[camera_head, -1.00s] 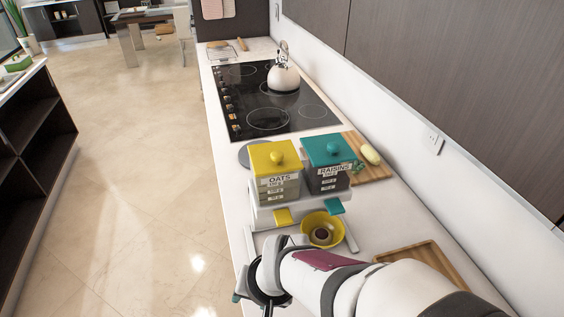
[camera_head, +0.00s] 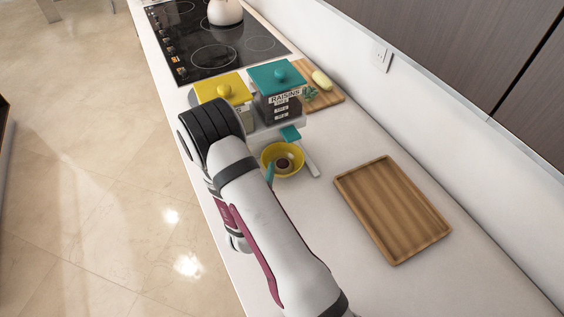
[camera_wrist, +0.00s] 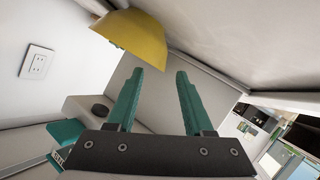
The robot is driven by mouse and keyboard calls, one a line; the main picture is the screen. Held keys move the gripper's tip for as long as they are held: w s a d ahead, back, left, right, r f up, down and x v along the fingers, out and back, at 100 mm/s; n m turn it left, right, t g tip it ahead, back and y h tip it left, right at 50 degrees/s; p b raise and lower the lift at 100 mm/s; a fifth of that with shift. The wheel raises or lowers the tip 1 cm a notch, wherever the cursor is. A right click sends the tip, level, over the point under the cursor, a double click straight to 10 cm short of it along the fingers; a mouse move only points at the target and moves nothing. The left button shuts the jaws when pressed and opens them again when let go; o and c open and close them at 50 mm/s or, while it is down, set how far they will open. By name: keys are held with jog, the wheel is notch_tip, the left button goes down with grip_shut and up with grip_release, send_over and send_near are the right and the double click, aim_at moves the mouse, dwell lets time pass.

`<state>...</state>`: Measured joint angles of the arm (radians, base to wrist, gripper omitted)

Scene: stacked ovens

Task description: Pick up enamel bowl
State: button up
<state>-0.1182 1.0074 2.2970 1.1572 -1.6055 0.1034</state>
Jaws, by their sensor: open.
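The yellow enamel bowl (camera_head: 291,173) stands on the counter in front of the dispensers, with a small dark-and-pale round thing (camera_head: 283,163) inside it. In the wrist view the bowl (camera_wrist: 138,38) shows at the top, just beyond the fingertips, and is cut off by a pale surface. My gripper (camera_wrist: 160,72) is open, with two teal fingers apart and nothing between them. In the head view one teal fingertip (camera_head: 270,173) shows at the bowl's left near side; my arm hides the rest of the gripper. I cannot tell whether the finger touches the bowl.
The yellow-lidded oats dispenser (camera_head: 223,88) and teal-lidded raisins dispenser (camera_head: 277,77) stand close behind the bowl. A wooden tray (camera_head: 392,210) lies to the right. A cutting board (camera_head: 325,98), the hob (camera_head: 213,38) and kettle (camera_head: 225,12) are farther back.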

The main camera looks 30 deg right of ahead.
aim_at(266, 166)
jog(key=x, duration=0.6)
jog(key=shift+d+f, duration=0.25)
jog(key=shift+d, duration=0.05)
grip_shut()
